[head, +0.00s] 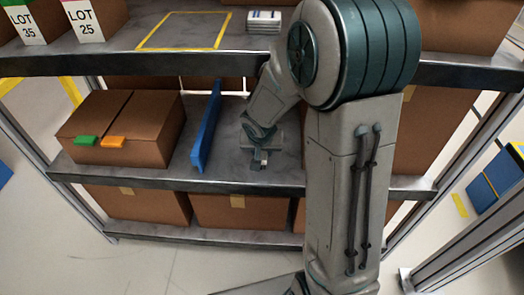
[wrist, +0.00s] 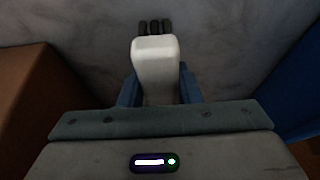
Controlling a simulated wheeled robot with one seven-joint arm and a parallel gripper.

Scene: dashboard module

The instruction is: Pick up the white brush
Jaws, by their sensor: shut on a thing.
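The white brush (wrist: 155,62) shows in the wrist view, with a pale body and dark bristles (wrist: 154,27) at its far end. My gripper (wrist: 158,86) is shut on the brush, with one blue-grey finger on each side of it. In the head view my gripper (head: 258,163) is low over the middle shelf (head: 222,165), right of the blue divider. Only a small light bit of the brush shows there; the arm and gripper hide the rest. I cannot tell whether the brush touches the shelf.
A blue upright divider (head: 208,125) stands left of my gripper. A brown box (head: 125,127) with green and orange tabs is farther left. Another brown box (head: 432,130) stands right of my arm. The upper shelf edge (head: 180,62) runs above the gripper.

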